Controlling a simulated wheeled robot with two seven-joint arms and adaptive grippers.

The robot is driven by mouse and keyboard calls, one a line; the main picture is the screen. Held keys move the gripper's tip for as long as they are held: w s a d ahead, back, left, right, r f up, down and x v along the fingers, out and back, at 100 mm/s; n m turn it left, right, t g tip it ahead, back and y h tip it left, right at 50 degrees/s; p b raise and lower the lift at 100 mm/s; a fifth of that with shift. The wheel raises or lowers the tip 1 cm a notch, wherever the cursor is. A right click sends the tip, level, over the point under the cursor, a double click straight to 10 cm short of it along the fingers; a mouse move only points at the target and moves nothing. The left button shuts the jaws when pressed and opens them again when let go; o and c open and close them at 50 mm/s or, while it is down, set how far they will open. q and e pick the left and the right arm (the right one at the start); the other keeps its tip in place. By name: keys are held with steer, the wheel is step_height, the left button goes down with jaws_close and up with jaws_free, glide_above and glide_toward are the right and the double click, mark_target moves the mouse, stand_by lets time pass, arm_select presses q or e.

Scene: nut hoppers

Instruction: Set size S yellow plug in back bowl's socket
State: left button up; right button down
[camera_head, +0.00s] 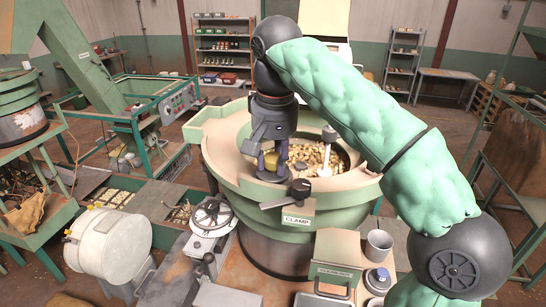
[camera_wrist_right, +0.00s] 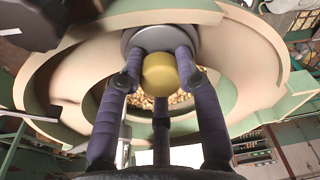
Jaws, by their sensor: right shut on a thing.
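My right gripper (camera_head: 271,163) reaches down over the near-left part of the large green and beige bowl (camera_head: 222,153). Its purple fingers are shut on the yellow plug (camera_head: 271,161). In the right wrist view the plug (camera_wrist_right: 160,74) shows as a rounded yellow end between the fingers, with a grey round collar (camera_wrist_right: 131,37) just beyond it. I cannot tell whether the plug sits in the collar or only lines up with it. The plug's size mark is not visible. My left gripper is not in view.
A dark clamp lever (camera_head: 287,195) sits on the bowl's front rim. A grey cup (camera_head: 379,244) and a white drum (camera_head: 108,245) stand nearer.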

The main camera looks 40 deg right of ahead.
steer(key=shift+f, duration=0.3)
steer(key=c, duration=1.1)
jaws_free()
steer(key=shift+r, duration=0.1)
